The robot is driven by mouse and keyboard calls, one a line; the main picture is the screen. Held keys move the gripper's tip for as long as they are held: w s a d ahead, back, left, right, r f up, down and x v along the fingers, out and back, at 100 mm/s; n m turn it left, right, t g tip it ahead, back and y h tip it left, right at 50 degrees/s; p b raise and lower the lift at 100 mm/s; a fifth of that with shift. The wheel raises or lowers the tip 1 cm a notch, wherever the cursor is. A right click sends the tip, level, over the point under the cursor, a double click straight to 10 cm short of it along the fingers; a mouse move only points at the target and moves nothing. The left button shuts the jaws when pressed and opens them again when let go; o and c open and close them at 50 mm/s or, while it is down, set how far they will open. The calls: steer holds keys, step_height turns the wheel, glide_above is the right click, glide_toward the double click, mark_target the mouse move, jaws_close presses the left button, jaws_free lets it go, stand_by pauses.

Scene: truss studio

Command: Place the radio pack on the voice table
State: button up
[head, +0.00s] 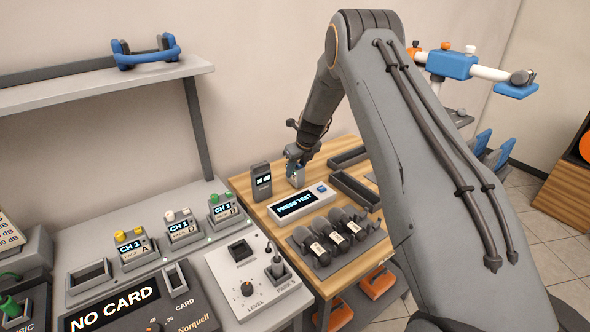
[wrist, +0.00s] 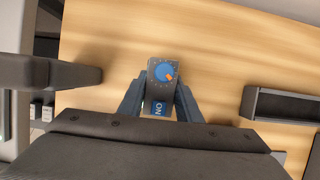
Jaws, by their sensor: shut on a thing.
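My gripper (head: 296,165) is shut on a small grey box with a blue dial, which I take to be the radio pack (head: 297,178). In the wrist view the radio pack (wrist: 160,88) sits between both fingers, its blue dial with an orange mark and a label reading "NO" or "ON" facing the camera. It is upright at the back of the wooden table (head: 240,184), which I take to be the voice table. I cannot tell whether its base touches the wood. The fingers hide part of its sides.
A dark handset-like device (head: 262,181) stands left of the gripper. A "PRESS TEST" box (head: 297,204) is in front, with several microphones (head: 338,236) nearer. Dark open trays (head: 355,190) lie to the right. Several "CH 1" packs (head: 183,228) stand on the grey bench.

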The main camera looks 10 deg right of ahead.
steer(key=shift+f, duration=0.2)
steer(key=shift+f, duration=0.2)
steer(key=o, duration=1.2)
steer(key=shift+r, duration=0.1)
steer(key=b+v, duration=0.3)
steer(key=v, duration=0.9)
steer(key=s+a+r+n+g, duration=0.1)
steer(key=s+n, duration=0.9)
steer(key=s, duration=0.3)
steer(key=s+a+r+n+g+h, duration=0.1)
steer(key=s+n, duration=1)
steer(key=s, duration=0.3)
steer(key=s+a+r+n+g, duration=0.1)
steer(key=s+n, duration=0.9)
steer(key=s, duration=0.4)
steer(key=shift+s+n+h, duration=0.1)
steer(key=shift+n+h, duration=0.2)
steer(key=shift+h, duration=0.1)
